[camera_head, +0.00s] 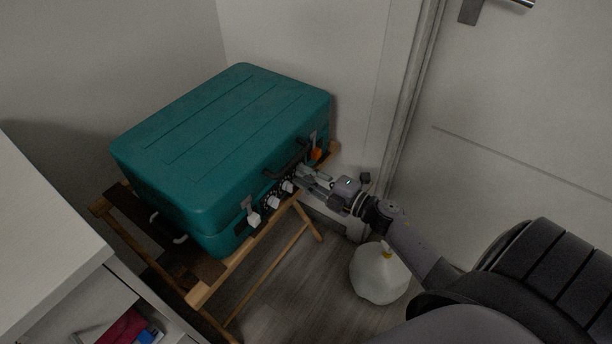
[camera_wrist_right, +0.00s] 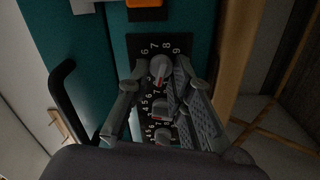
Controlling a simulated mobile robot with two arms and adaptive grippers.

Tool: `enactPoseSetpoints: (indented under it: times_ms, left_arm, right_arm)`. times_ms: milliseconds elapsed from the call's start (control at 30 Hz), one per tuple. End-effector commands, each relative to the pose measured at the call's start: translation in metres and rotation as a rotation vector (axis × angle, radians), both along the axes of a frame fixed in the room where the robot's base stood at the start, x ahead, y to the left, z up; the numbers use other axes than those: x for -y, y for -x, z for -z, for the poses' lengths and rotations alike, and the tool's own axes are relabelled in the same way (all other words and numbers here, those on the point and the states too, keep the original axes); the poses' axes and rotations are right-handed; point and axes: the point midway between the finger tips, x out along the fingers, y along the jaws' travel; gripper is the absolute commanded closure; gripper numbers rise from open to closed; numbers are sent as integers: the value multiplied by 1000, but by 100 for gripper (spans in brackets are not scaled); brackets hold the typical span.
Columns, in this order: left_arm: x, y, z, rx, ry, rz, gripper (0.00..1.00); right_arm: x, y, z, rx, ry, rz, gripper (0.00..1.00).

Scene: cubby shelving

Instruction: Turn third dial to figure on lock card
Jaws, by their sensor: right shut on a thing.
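A closed teal suitcase (camera_head: 215,145) has a row of three light knob-like dials on its front. The near dial (camera_head: 273,203) and middle dial (camera_head: 287,187) show in the head view. The far dial (camera_wrist_right: 160,68), nearest the orange piece, sits between the fingertips of my right gripper (camera_head: 308,178), which is shut on it. In the right wrist view the figures 6, 7, 8 and 9 show around this dial, with a red mark on its knob. The middle dial (camera_wrist_right: 162,106) and near dial (camera_wrist_right: 162,137) show between the fingers. I cannot make out a lock card. My left gripper is out of view.
The suitcase rests on a wooden folding stand (camera_head: 262,240). A black handle (camera_head: 288,160), a white latch (camera_head: 252,216) and an orange piece (camera_head: 317,154) are on its front. A white cabinet (camera_head: 40,215) is at left.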

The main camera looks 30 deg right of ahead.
Motion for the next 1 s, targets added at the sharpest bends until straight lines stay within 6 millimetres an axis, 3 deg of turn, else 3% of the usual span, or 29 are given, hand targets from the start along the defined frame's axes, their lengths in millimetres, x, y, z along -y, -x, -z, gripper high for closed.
enactPoseSetpoints:
  times_ms: [33,67,133,433,567,1000]
  left_arm:
    - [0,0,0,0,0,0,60]
    - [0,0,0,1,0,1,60]
    - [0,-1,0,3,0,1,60]
    - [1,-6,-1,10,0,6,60]
    - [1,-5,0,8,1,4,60]
    - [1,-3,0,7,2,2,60]
  right_arm:
    - [-1,1,1,-3,0,-2,100]
    - [-1,1,1,-3,0,-2,79]
    - [-1,1,1,-3,0,-2,75]
    - [0,1,1,-2,-1,0,74]
    - [3,10,1,-3,0,-1,74]
    - [37,90,2,-6,0,1,74]
